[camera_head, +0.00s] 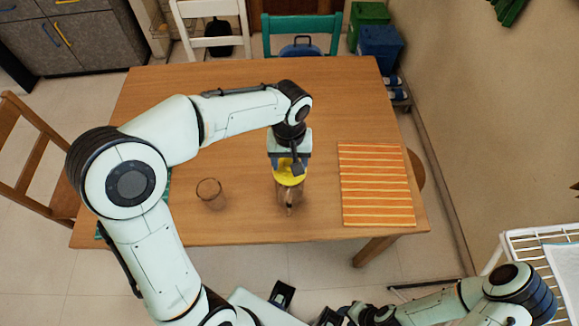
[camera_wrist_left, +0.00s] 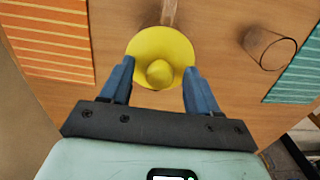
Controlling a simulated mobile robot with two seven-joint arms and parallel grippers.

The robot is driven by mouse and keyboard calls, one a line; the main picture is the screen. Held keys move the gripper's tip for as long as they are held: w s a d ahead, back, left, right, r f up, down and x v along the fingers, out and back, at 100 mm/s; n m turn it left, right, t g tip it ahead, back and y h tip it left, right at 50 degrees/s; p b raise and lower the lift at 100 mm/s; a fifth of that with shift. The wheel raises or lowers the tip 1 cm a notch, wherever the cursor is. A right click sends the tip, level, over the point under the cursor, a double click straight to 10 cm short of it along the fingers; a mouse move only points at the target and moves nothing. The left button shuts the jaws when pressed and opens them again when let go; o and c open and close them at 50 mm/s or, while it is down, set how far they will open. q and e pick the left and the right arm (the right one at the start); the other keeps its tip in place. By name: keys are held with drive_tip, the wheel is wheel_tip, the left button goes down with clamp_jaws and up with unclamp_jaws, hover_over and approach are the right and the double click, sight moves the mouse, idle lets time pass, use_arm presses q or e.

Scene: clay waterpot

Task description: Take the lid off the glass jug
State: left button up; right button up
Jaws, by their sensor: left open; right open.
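The glass jug (camera_head: 289,196) stands on the wooden table, right of its middle, with a yellow lid (camera_head: 289,179) on top. In the left wrist view the lid (camera_wrist_left: 160,45) is a round yellow disc with a knob. My left gripper (camera_head: 290,166) is above the jug, pointing down. In the left wrist view its open blue fingers (camera_wrist_left: 159,68) are on either side of the lid's near part and knob. I cannot tell whether they touch it. The gripper partly hides the lid in the head view. My right gripper (camera_head: 328,316) is open and empty, low at the bottom edge.
An empty clear glass (camera_head: 210,194) stands on the table (camera_head: 160,110) left of the jug. An orange striped mat (camera_head: 377,185) lies to the right. A teal mat (camera_wrist_left: 298,75) is at the other side. Chairs stand around the table, and a white rack (camera_head: 520,235) is at the right.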

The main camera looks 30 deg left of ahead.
use_arm(q)
drive_tip(key=shift+c, duration=0.2)
clamp_jaws()
drive_tip(key=shift+r, duration=0.1)
